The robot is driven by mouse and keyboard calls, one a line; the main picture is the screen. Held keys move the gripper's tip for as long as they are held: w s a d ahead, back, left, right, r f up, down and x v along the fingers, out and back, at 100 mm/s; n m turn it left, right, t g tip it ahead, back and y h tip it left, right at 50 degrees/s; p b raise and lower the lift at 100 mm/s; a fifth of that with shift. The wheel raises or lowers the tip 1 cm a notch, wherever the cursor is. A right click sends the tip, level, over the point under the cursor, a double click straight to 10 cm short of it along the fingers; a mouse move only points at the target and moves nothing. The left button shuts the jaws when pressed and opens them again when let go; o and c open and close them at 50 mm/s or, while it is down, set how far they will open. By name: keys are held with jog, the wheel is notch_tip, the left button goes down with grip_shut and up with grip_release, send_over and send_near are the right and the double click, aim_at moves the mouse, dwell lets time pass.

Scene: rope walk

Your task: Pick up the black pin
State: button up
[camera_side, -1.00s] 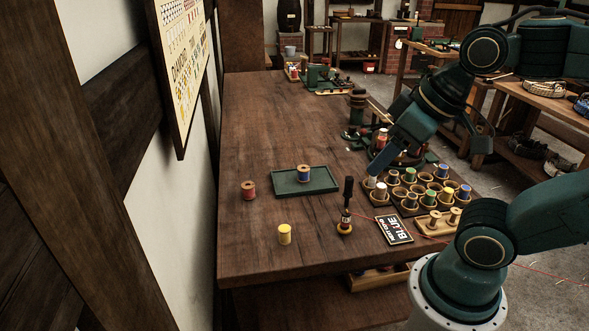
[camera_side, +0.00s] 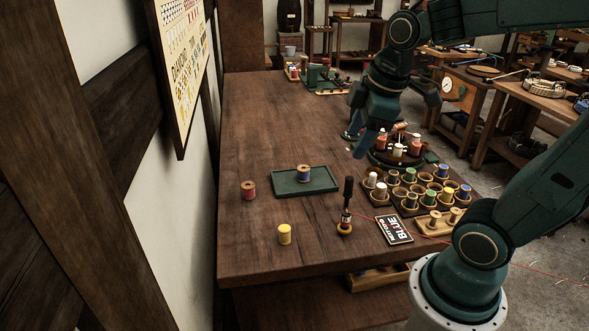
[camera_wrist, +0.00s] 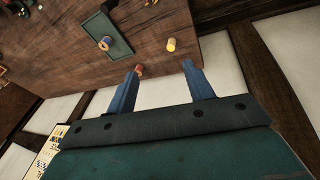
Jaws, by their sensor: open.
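A black pin (camera_side: 347,188) stands upright on the table, its lower end at a small yellow-orange round piece, right of the green tray in the side view. My gripper (camera_side: 362,146) is above the table, behind the pin and apart from it. In the wrist view my gripper (camera_wrist: 159,70) is open, with its two blue fingers spread and nothing held between them. A red spool shows beyond the gap, on the table below. The pin is not clearly seen in the wrist view.
A green tray (camera_side: 289,188) holds a blue spool (camera_side: 303,173). A red spool (camera_side: 248,190) and a yellow spool (camera_side: 285,234) stand loose. A spool rack (camera_side: 409,207), a card reading BLUE (camera_side: 394,230) and a red thread lie to the pin's right. The table's left rear is clear.

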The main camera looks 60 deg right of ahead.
jog(key=w+d+f+n+g, duration=0.2)
jog(key=w+d+f+n, duration=0.4)
jog(key=d, duration=0.3)
jog(key=n+g, duration=0.2)
jog(key=n, duration=0.5)
send_over(349, 187)
jog(key=d, duration=0.1)
notch_tip(349, 187, down, 6)
jog(key=shift+w+f+y, duration=0.2)
jog(key=shift+w+y, duration=0.15)
jog(key=shift+y, duration=0.05)
jog(key=shift+f, duration=0.1)
jog(key=shift+f, duration=4.2)
jog(key=shift+f, duration=2.6)
